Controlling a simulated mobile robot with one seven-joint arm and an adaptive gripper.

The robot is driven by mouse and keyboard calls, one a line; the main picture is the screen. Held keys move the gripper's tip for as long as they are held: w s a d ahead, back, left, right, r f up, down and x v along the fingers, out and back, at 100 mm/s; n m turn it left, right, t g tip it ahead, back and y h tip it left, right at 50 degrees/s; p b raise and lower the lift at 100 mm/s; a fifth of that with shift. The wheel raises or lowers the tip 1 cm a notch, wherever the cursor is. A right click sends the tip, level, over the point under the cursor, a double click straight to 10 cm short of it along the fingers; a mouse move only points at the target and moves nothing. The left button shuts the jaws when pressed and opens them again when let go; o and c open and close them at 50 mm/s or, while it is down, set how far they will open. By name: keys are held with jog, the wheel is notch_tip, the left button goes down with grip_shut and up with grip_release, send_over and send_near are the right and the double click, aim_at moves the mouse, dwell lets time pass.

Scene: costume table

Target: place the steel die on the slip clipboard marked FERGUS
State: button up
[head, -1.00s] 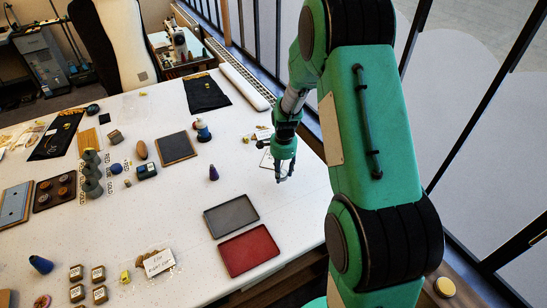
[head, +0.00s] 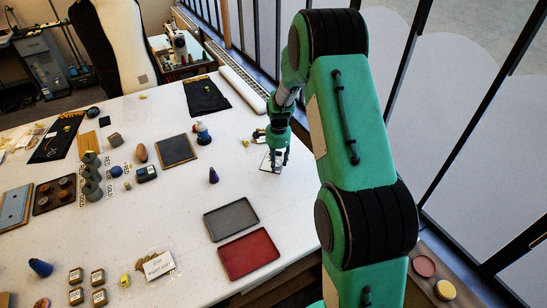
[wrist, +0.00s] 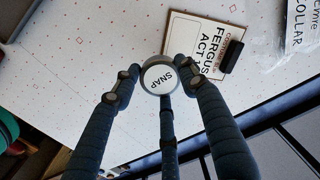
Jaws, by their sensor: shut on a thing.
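The steel die is a round silver piece with a white face marked SNAP (wrist: 157,78). My gripper (wrist: 160,80) is shut on it, with fingers around its sides. In the head view my gripper (head: 277,163) is low over the table's right side, and the die is hard to make out there. The slip clipboard marked FERGUS (wrist: 198,28) lies flat with a dark clip. In the wrist view the die overlaps its near left corner; I cannot tell the height between them. In the head view the clipboard (head: 265,163) is partly hidden by my gripper.
Another slip reading COLLAR (wrist: 299,30) lies right of the clipboard. A purple cone (head: 213,175), a grey tray (head: 231,219) and a red tray (head: 249,253) stand nearer. White table around the cone is free.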

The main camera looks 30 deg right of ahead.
jog(key=w, duration=0.2)
jog(key=w+d, duration=0.1)
jog(key=w, duration=0.1)
jog(key=w+d, duration=0.1)
jog(key=w, duration=0.2)
jog(key=shift+w+d+f, duration=0.1)
jog(key=shift+f, duration=0.25)
jog(key=shift+f, duration=1.7)
jog(key=shift+f, duration=0.15)
jog(key=o, duration=1.4)
